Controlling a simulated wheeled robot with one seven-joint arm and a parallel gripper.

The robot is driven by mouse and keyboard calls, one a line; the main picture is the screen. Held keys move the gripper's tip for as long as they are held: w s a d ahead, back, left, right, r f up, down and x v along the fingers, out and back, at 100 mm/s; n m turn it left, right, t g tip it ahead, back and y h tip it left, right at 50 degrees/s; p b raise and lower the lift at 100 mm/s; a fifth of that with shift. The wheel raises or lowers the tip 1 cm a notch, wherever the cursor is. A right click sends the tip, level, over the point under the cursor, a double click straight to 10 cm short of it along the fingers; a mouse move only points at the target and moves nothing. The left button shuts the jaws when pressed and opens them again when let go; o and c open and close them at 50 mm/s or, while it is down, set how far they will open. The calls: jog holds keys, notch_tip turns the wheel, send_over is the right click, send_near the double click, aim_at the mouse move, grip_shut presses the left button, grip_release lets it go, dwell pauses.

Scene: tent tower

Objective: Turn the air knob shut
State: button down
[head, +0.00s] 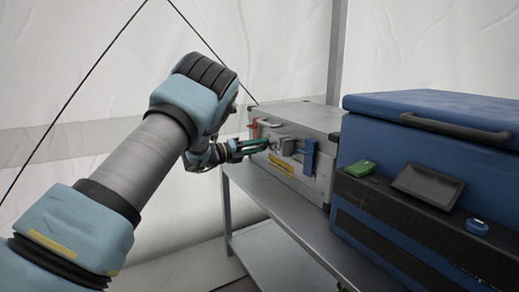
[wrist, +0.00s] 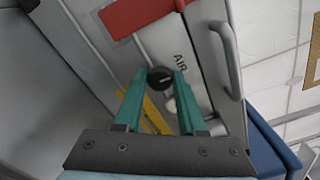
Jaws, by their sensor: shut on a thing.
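The air knob (wrist: 160,79) is a small dark round knob on the front of a grey metal case (head: 308,115), next to the printed word AIR in the wrist view. My gripper (head: 254,146) reaches the case front from the left in the head view. In the wrist view its two teal fingers (wrist: 160,73) are shut on the knob, one on each side. A thin pale line shows on the knob's face; the knob is hidden in the head view.
The case has a red latch (wrist: 142,14), a blue latch (head: 308,156), a grey handle (wrist: 228,62) and a yellow strip (wrist: 155,113). It stands on a grey metal table (head: 292,218). A large blue box (head: 425,150) stands close on the right. White tent fabric hangs behind.

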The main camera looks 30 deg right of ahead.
jog(key=shift+a+f, duration=0.1)
jog(key=shift+f, duration=0.05)
jog(key=c, duration=0.5)
grip_release()
jog(key=a+p, duration=0.2)
jog(key=a, duration=0.8)
jog(key=shift+w+a, duration=0.3)
jog(key=shift+a, duration=0.05)
